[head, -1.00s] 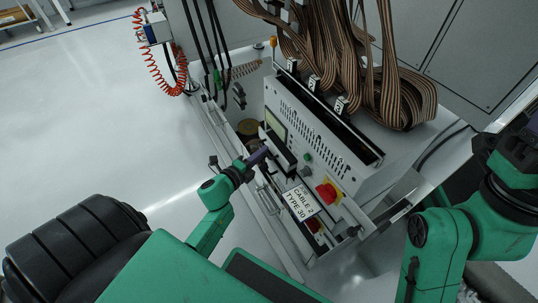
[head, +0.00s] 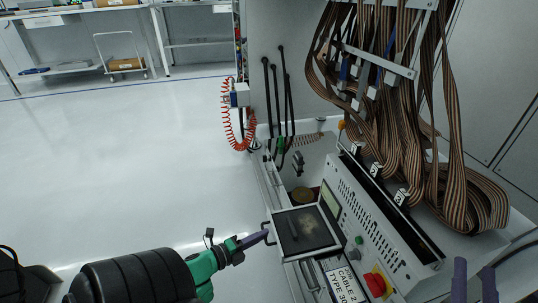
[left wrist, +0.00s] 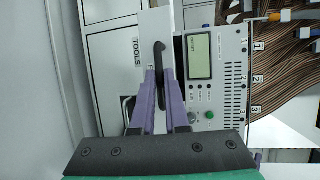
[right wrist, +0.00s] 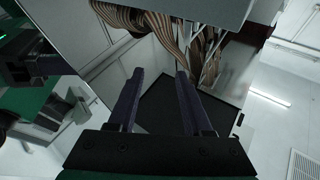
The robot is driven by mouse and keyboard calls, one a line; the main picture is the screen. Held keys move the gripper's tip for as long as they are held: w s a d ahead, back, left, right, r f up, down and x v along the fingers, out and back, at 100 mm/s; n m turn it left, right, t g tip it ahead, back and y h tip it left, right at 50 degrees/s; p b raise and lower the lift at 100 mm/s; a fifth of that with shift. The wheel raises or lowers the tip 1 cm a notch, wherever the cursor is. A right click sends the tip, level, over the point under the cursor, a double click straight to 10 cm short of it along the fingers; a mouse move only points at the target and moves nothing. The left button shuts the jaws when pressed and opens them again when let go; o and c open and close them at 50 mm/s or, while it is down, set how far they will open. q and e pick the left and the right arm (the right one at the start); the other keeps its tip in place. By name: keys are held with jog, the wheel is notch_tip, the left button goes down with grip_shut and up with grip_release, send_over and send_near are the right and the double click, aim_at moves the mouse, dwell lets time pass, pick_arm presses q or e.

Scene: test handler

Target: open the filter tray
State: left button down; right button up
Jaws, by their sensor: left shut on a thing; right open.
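The filter tray (head: 283,257) is slid out from the front of the white machine, to the left in the head view. Its pale frame surrounds a dark, flat inside (head: 315,228). My left gripper (head: 262,236) is shut on the dark tray handle (head: 267,226) at the tray's outer edge. In the left wrist view, the purple fingers (left wrist: 162,78) close around the lower part of the upright handle (left wrist: 160,52). My right gripper (head: 474,275) is open and empty at the lower right, apart from the tray. Its spread fingers (right wrist: 156,82) also show in the right wrist view.
The machine front (head: 355,225) carries a display, a green button and a red emergency knob (head: 377,283). Brown ribbon cables (head: 440,150) hang above it. A "CABLE TYPE 30" label (head: 343,284) sits below the tray. The floor (head: 130,170) to the left is clear.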

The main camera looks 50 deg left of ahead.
pick_arm(q)
jog(key=shift+s+a, duration=0.15)
pick_arm(e)
jog(key=shift+f, duration=0.35)
pick_arm(q)
jog(key=c, duration=0.9)
grip_release()
jog(key=shift+s, duration=0.1)
pick_arm(e)
jog(key=shift+s, duration=0.15)
